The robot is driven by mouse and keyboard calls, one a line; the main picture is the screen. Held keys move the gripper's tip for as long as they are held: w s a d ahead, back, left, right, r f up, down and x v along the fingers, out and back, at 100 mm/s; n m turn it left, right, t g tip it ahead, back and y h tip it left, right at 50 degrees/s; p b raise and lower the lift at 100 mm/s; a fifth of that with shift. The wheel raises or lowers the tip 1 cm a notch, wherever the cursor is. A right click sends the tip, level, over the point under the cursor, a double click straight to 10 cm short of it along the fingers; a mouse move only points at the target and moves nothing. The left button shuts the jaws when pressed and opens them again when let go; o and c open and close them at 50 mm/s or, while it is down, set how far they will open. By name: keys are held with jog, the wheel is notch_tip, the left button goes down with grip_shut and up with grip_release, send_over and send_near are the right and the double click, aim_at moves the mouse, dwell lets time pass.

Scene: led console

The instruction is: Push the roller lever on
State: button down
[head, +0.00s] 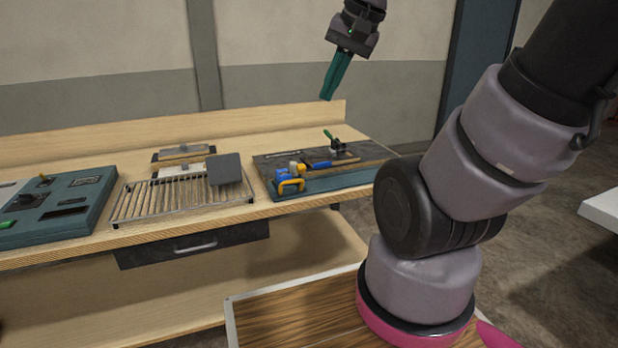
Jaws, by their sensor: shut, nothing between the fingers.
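A teal board with a dark top (330,182) lies at the right end of the wooden bench. On it are a green-handled lever (328,134) on a dark block, a blue and yellow part (290,172) with a yellow loop, and a blue bar (322,164). I cannot tell which of these small parts is the roller lever. My gripper (326,97) has teal fingers, is shut and empty, and points down. It appears above the back of this board, apart from everything on it.
A slatted rack (165,200) with a grey plate (223,168) stands mid-bench. Another teal panel (60,210) with knobs and slots is at left. The bench's raised back edge (150,128) runs behind. A drawer (195,247) hangs below. Bare wood separates the rack and right board.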

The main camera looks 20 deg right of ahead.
jog(key=w+d+f+m+t+y, duration=0.3)
jog(key=w+d+f+m+y, duration=0.1)
jog(key=f+m, duration=0.7)
jog(key=w+d+f+m+t+y, duration=0.3)
jog(key=w+d+f+m+y, duration=0.1)
jog(key=f+m, duration=0.8)
jog(key=w+d+f+m+t+y, duration=0.3)
jog(key=w+d+f+m+y, duration=0.1)
jog(key=f+m, duration=0.8)
jog(key=shift+w+f+y, duration=0.3)
jog(key=shift+w+y, duration=0.4)
jog(key=shift+w, duration=0.2)
